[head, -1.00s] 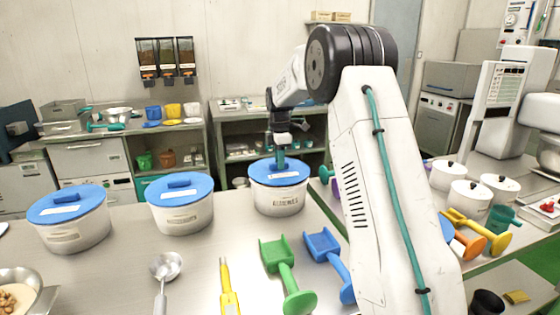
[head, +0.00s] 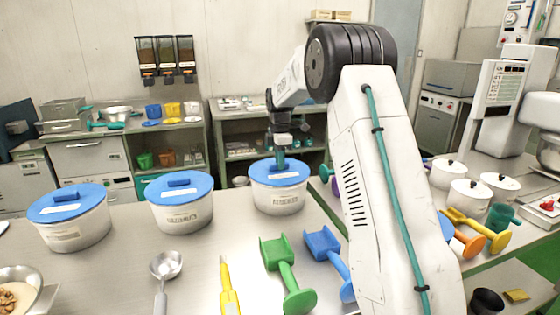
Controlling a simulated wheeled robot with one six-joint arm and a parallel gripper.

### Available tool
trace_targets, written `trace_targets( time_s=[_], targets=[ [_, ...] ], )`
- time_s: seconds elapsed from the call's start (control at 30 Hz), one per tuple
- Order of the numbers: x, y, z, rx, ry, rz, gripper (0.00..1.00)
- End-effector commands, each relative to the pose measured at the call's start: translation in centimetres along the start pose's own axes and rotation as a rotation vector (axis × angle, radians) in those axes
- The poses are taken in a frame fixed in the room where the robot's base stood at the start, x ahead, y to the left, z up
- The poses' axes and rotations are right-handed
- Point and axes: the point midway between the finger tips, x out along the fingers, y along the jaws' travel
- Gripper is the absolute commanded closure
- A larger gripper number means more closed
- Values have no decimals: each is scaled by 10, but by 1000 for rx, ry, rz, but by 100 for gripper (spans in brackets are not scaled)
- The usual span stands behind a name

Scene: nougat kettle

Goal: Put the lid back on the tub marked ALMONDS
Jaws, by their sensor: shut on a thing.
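Three white tubs with blue lids stand in a row on the steel table: a left tub (head: 75,235), a middle tub (head: 182,216) and a right tub (head: 277,201). Each has a dark-lettered label on its front, too small to read surely. My gripper (head: 281,161) points down at the centre of the right tub's blue lid (head: 262,174) and is shut on its handle, which the fingers mostly hide. That lid lies over the right tub's rim and looks level. Whether it is fully seated I cannot tell.
A metal scoop (head: 165,266), a yellow tool (head: 228,288), a green scoop (head: 284,272) and a blue scoop (head: 328,256) lie in front of the tubs. A bowl (head: 28,275) stands at the front left. White lidded pots (head: 468,194) stand at the right.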

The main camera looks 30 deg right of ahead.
Motion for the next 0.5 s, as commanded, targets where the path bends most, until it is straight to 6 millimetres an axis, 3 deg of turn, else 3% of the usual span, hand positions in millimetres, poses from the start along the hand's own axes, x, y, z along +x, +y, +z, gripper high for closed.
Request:
trace_targets(
  time_s=[0.37,0.4,0.47,0.5],
  targets=[
    [1,0,0,0,0,0,100],
    [1,0,0,0,0,0,71],
    [1,0,0,0,0,0,57],
    [1,0,0,0,0,0,57]
  ],
)
